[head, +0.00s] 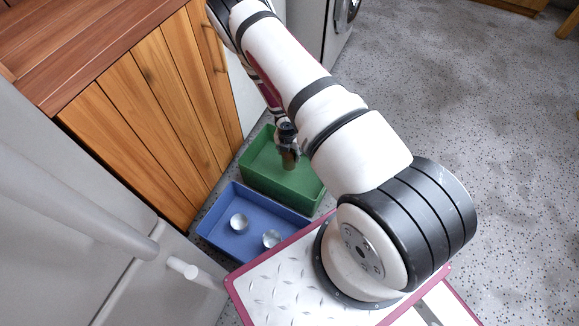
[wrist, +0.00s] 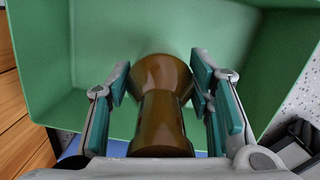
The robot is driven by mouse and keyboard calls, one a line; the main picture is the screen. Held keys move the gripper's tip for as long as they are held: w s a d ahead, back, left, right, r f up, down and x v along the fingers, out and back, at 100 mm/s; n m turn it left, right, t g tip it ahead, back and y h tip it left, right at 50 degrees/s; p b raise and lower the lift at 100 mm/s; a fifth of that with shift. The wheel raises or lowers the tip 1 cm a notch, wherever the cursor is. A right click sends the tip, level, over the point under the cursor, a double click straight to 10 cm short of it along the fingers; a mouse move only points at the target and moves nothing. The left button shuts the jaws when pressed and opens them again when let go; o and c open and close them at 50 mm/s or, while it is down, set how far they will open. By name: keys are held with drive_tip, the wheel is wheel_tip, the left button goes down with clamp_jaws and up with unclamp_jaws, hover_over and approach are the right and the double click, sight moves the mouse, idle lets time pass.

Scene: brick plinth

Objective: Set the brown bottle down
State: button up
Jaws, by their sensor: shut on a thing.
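The brown bottle (wrist: 160,112) is between the two fingers of my gripper (wrist: 160,85) in the wrist view. My gripper is shut on it. In the head view the bottle (head: 290,160) shows small and dark, in or just above the green bin (head: 297,188), partly hidden by my gripper. The green bin (wrist: 105,40) fills most of the wrist view behind the bottle. I cannot tell whether the bottle touches the bin's floor.
A blue bin (head: 255,227) with two clear round objects, one on the left (head: 239,222) and one on the right (head: 272,239), stands beside the green bin. A wooden cabinet (head: 150,110) is at the left. Speckled floor (head: 480,110) is open at the right.

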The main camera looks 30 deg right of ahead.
sight(290, 161)
drive_tip(key=shift+f+b, duration=1.3)
drive_tip(key=shift+f, duration=1.9)
drive_tip(key=shift+f, duration=0.1)
drive_tip(key=o, duration=1.3)
